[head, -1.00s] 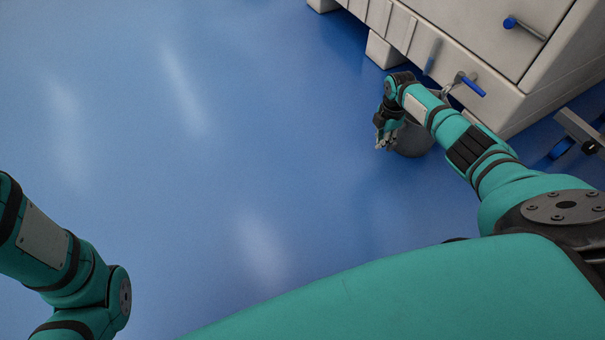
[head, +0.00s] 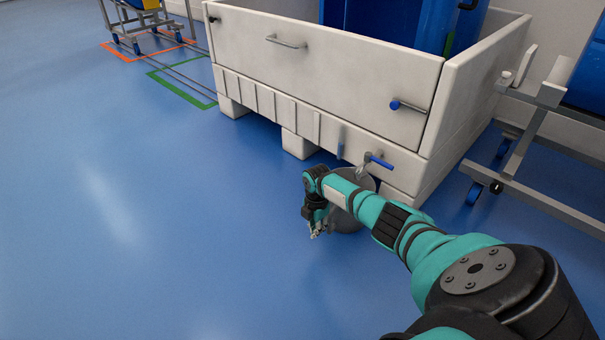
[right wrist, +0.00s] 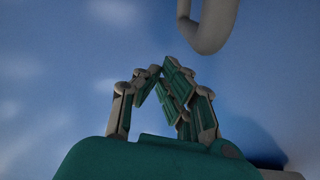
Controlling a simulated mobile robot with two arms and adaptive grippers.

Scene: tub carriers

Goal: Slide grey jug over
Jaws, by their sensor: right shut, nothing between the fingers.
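The grey jug (head: 346,221) stands on the blue floor beside the front right part of the big pale bin, below a tap with a blue handle (head: 381,162). My right forearm crosses in front of the jug and hides part of it. My right gripper (head: 314,233) is low, just left of the jug, pointing down. In the right wrist view its fingers (right wrist: 166,82) are closed together with nothing between them. A grey curved loop (right wrist: 211,28), apparently the jug's handle, hangs at the top, apart from the fingers. My left gripper is out of view.
The pale bin (head: 318,75) on feet stands behind the jug. A metal wheeled frame (head: 540,190) is at the right. Green (head: 183,92) and orange floor markings and a cart (head: 142,25) lie at far left. The floor left of the gripper is clear.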

